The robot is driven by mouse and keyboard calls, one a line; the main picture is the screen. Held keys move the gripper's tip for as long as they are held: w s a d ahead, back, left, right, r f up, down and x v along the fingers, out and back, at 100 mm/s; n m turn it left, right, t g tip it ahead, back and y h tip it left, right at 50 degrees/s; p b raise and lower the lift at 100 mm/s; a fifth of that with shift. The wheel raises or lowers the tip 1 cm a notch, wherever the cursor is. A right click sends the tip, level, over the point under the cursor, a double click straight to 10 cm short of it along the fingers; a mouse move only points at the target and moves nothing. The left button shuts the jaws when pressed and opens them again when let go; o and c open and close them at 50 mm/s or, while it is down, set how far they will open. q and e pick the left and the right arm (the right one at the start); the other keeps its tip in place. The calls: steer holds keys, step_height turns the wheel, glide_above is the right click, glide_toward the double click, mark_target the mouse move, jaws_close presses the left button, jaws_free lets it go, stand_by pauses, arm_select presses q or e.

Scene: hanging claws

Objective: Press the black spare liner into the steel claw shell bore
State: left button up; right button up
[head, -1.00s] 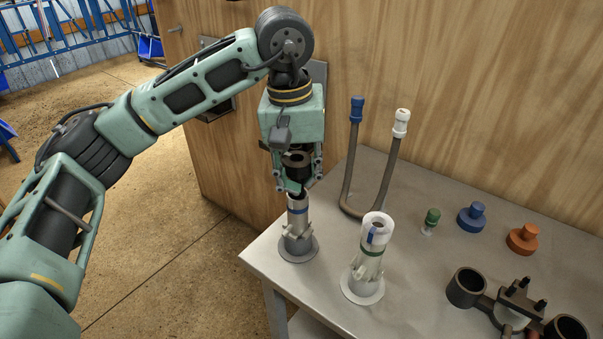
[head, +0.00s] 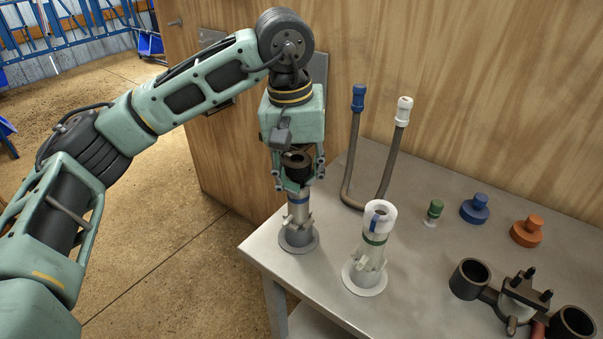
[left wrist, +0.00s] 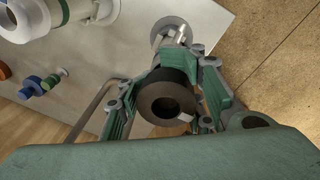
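My left gripper (head: 298,186) points down over the steel claw shell (head: 299,222), which stands upright on a round base at the table's left corner and has a blue band. The gripper is shut on the black liner (head: 297,160), whose open top shows between the fingers. In the left wrist view the liner (left wrist: 168,102) sits between both fingers, in line with the shell behind it. The fingertips hide the liner's lower end and the shell's mouth, so I cannot tell how deep the liner sits. My right gripper is not in view.
A second shell with a white liner (head: 379,215) stands close to the right. Two upright hoses with a blue cap (head: 358,96) and white cap (head: 404,108) stand behind. Green, blue (head: 474,208) and orange (head: 527,231) plugs and a dark cup fixture (head: 468,279) are farther right.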

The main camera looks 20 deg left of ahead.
arm_select(q)
steer(key=o, duration=0.6)
steer(key=shift+f, duration=0.2)
